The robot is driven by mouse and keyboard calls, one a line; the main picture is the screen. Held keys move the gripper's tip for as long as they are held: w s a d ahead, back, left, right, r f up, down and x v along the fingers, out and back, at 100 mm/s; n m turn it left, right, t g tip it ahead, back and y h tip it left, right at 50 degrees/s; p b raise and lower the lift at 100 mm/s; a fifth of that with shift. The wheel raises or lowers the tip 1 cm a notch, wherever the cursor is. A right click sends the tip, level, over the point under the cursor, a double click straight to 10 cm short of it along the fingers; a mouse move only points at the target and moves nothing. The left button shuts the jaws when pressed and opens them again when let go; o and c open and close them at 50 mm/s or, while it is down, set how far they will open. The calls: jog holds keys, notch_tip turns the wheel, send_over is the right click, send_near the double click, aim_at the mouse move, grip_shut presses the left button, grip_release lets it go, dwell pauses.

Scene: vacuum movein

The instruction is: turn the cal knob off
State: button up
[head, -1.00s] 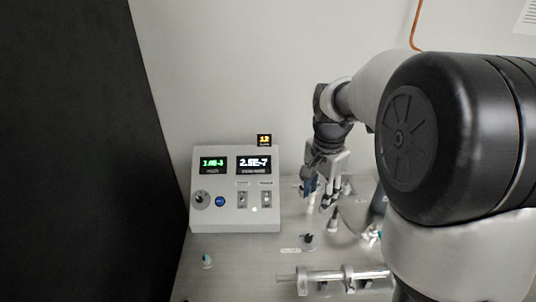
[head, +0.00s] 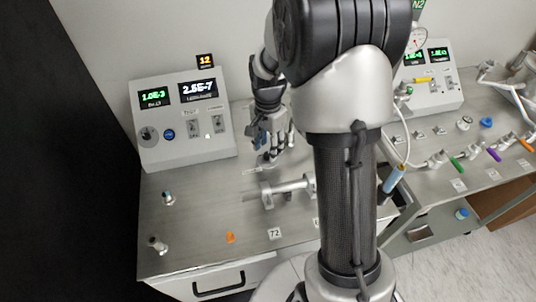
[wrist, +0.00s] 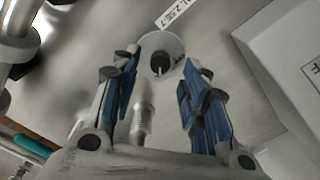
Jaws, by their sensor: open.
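The cal knob (wrist: 158,64) is a black handle on a round silver disc, with a white label ending "AL 2.5E-7" (wrist: 176,10) beside it in the wrist view. My gripper (wrist: 160,66) is open, its two blue-padded fingers apart, with the knob showing in the gap between the fingertips. I see no finger touching it. In the head view my gripper (head: 272,147) points down close above the bench, and the knob there is mostly hidden by the fingers. I cannot tell the knob's exact setting.
A grey display box (head: 180,118) stands left of my gripper. A metal tube fitting (head: 285,188) lies in front of it. Small valves and an orange cap (head: 230,238) are on the bench (head: 200,215). A second instrument box (head: 432,85) stands at right.

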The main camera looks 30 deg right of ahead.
aim_at(268, 156)
jog(key=shift+f+b, duration=0.3)
jog(key=shift+f, duration=1.1)
jog(key=shift+c, duration=0.2)
grip_shut()
